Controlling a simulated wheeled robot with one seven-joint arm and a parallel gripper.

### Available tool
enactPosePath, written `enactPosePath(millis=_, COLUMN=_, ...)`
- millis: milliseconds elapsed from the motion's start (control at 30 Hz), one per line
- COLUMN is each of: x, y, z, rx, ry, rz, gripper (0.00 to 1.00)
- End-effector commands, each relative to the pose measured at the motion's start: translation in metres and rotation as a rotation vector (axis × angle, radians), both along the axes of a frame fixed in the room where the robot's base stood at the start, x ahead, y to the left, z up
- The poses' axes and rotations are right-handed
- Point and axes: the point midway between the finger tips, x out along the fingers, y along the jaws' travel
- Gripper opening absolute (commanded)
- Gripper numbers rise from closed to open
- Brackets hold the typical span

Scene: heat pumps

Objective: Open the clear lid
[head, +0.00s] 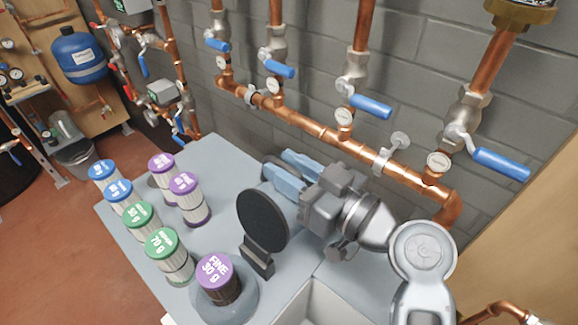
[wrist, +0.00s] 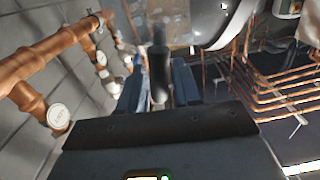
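I cannot pick out a clear lid with certainty in either view. A round black disc (head: 263,220) stands upright on a short dark bracket (head: 258,260) at the middle of the bench, in front of my fingers in the head view. My gripper (head: 284,172) has blue fingers set apart, reaching left and back above the bench. In the wrist view my gripper (wrist: 158,88) shows a dark rounded bar (wrist: 158,75) between its fingers, with gaps at both sides. I cannot tell whether this bar is part of the disc's fixture.
A "FINE 30 g" canister (head: 218,283) stands on a round grey base near the bench's front. Several purple, green (head: 168,254) and blue-topped canisters stand left on the bench (head: 222,150). A copper pipe (head: 315,130) with blue valve handles runs along the wall behind.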

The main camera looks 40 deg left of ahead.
Motion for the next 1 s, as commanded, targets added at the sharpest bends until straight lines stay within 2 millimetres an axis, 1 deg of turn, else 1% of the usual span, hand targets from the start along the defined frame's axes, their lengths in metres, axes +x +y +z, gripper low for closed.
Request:
enactPosePath(millis=33, x=0.000, y=0.000, z=0.000, rx=0.000, ry=0.000, rz=0.000, gripper=0.28)
enactPosePath(millis=300, x=0.001, y=-0.001, z=0.000, rx=0.000, ry=0.000, rz=-0.002, gripper=0.02)
enactPosePath(millis=333, x=0.001, y=-0.001, z=0.000, rx=0.000, ry=0.000, rz=-0.002, gripper=0.00)
enactPosePath(millis=767, x=0.001, y=-0.001, z=0.000, rx=0.000, ry=-0.004, rz=-0.005, gripper=0.00)
enactPosePath(millis=867, x=-0.002, y=-0.001, z=-0.001, rx=-0.002, ry=-0.029, rz=-0.005, gripper=0.00)
enactPosePath(millis=1000, x=-0.015, y=0.000, z=0.002, rx=-0.006, ry=-0.107, rz=-0.004, gripper=0.00)
